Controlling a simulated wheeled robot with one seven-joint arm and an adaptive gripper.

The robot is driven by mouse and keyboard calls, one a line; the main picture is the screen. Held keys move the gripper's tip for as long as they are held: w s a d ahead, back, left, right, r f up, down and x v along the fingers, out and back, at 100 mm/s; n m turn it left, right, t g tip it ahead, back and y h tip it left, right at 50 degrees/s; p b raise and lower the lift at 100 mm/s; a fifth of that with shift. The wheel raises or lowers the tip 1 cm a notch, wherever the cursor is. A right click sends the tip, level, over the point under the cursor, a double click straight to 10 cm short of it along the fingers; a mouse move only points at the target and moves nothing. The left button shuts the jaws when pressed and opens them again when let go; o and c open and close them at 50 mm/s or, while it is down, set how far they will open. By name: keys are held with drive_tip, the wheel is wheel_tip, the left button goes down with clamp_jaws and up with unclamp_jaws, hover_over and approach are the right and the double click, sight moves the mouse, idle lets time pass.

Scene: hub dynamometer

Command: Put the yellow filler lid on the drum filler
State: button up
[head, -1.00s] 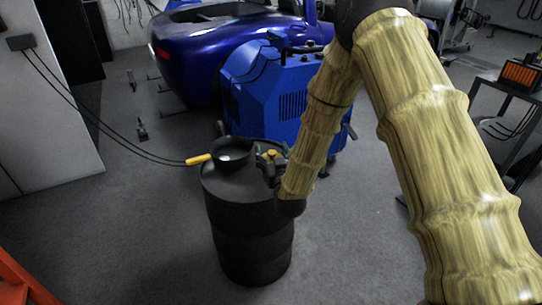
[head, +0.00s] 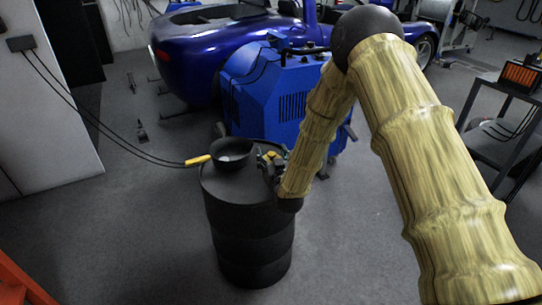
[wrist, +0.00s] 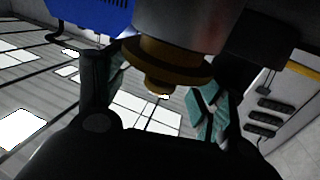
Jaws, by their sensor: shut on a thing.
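The yellow filler lid (head: 269,156) is held in my gripper (head: 272,164), just right of the drum filler. In the wrist view the lid (wrist: 160,70) shows as a dark amber stepped disc between the fingers of my gripper (wrist: 155,88). The drum filler (head: 233,152) is a black funnel-like bowl on top of the black drum (head: 250,230). Its mouth is uncovered. The lid is beside the bowl, near the drum top's right edge; the gap between them is hard to judge. My forearm partly hides the gripper.
A yellow-handled clip (head: 198,160) with black cables from the wall touches or nears the filler's left side. A blue machine (head: 275,95) stands close behind the drum, with a blue car (head: 220,50) beyond. A dark cart (head: 505,120) is at right.

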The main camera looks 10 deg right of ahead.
drive_tip(key=shift+f+b, duration=0.35)
drive_tip(key=shift+f, duration=0.3)
drive_tip(key=o, duration=0.9)
drive_tip(key=shift+o, duration=0.2)
drive_tip(key=shift+r, duration=0.1)
